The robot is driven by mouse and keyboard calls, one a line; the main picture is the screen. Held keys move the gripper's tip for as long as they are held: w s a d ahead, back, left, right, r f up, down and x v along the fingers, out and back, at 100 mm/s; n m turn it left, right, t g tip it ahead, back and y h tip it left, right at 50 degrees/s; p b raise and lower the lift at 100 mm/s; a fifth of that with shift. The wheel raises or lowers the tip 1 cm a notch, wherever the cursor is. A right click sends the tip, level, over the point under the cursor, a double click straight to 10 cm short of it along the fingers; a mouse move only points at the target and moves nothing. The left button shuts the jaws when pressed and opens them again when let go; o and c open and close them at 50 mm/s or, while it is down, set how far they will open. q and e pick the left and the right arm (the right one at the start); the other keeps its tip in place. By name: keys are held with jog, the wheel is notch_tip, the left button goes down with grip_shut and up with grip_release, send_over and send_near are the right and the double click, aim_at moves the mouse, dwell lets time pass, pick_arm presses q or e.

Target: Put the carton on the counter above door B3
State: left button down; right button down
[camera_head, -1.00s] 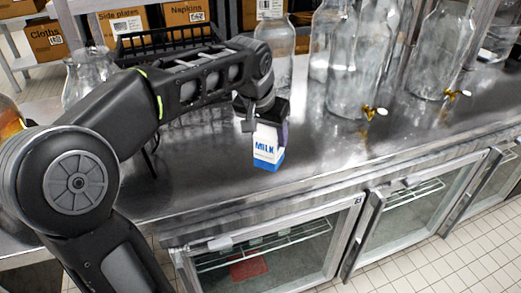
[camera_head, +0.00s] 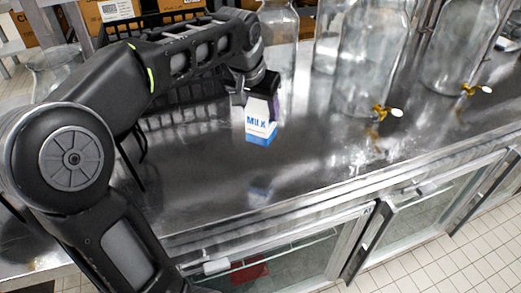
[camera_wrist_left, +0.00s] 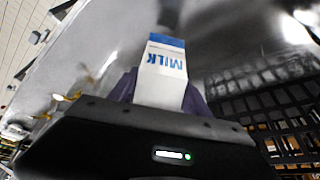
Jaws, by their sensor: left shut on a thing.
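The carton (camera_head: 261,123) is a small white and blue milk carton marked "MILK". My left gripper (camera_head: 259,90) is shut on its upper part, and the carton hangs slightly tilted. It appears held above the steel counter (camera_head: 320,150), with its reflection showing below it. In the left wrist view the carton (camera_wrist_left: 163,75) sits between the purple fingers of the gripper (camera_wrist_left: 158,92). Glass-fronted doors (camera_head: 285,262) line the counter's front; their labels are too small to read. My right gripper is out of view.
Large glass jars, one with a brass tap (camera_head: 382,112), stand at the back right of the counter. A black rack (camera_head: 185,112) is behind my left arm. Cardboard boxes are at the back left. The counter's front middle is clear.

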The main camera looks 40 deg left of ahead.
aim_at(260, 135)
pick_arm(q)
notch_tip(260, 135, down, 5)
jog(key=shift+f, duration=0.1)
dwell(0.3)
jog(key=shift+f, duration=1.85)
jog(key=shift+f, duration=0.1)
jog(key=shift+c, duration=2.4)
grip_release()
jog(key=shift+f, duration=0.1)
jog(key=shift+s+r, duration=0.1)
jog(key=shift+r, duration=0.3)
jog(key=v, duration=1.1)
jog(key=shift+s+r, duration=0.2)
